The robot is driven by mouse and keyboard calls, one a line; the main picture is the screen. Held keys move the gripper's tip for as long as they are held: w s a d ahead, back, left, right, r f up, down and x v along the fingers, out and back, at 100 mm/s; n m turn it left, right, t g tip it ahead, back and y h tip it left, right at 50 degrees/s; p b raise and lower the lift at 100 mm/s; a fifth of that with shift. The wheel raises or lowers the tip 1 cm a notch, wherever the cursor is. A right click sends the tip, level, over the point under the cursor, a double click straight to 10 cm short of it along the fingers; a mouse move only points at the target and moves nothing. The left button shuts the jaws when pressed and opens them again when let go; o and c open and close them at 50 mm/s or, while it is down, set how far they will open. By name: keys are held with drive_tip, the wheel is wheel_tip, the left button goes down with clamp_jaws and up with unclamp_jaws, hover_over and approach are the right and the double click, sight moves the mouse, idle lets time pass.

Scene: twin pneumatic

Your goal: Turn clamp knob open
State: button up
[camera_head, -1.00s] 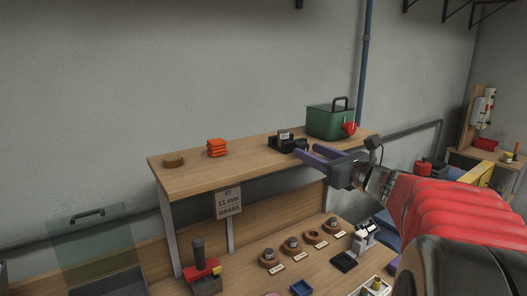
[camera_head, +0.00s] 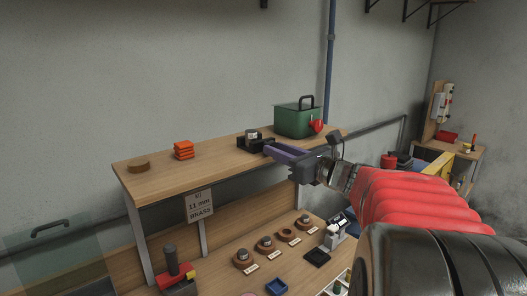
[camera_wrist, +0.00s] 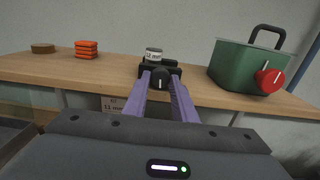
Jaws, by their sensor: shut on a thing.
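The black clamp (camera_head: 256,146) stands on the upper wooden shelf and holds a grey cylinder (camera_head: 251,134) with a pale label. In the wrist view the clamp (camera_wrist: 146,70) carries the cylinder (camera_wrist: 153,54), whose label seems to read 12 mm. The clamp's round black knob (camera_wrist: 160,75) faces me, its white line nearly upright. My gripper (camera_wrist: 159,84) has its purple fingers on both sides of the knob, shut on it. In the head view my gripper (camera_head: 271,149) reaches the clamp from the right, and its fingers hide the knob.
A green box (camera_head: 297,122) with a red knob (camera_head: 316,127) stands just right of the clamp. Orange blocks (camera_head: 183,150) and a brown disc (camera_head: 138,166) lie farther left. A sign (camera_head: 199,206) reading 11 mm BRASS hangs below the shelf. Several round stands line the lower bench.

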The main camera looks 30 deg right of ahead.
drive_tip(key=shift+n, duration=0.8)
drive_tip(key=o, duration=1)
drive_tip(key=shift+o, duration=0.2)
drive_tip(key=shift+s, duration=0.1)
drive_tip(key=s+d, duration=0.2)
drive_tip(key=s, duration=1.1)
drive_tip(key=shift+s, duration=0.3)
drive_tip(key=shift+a+f, duration=0.1)
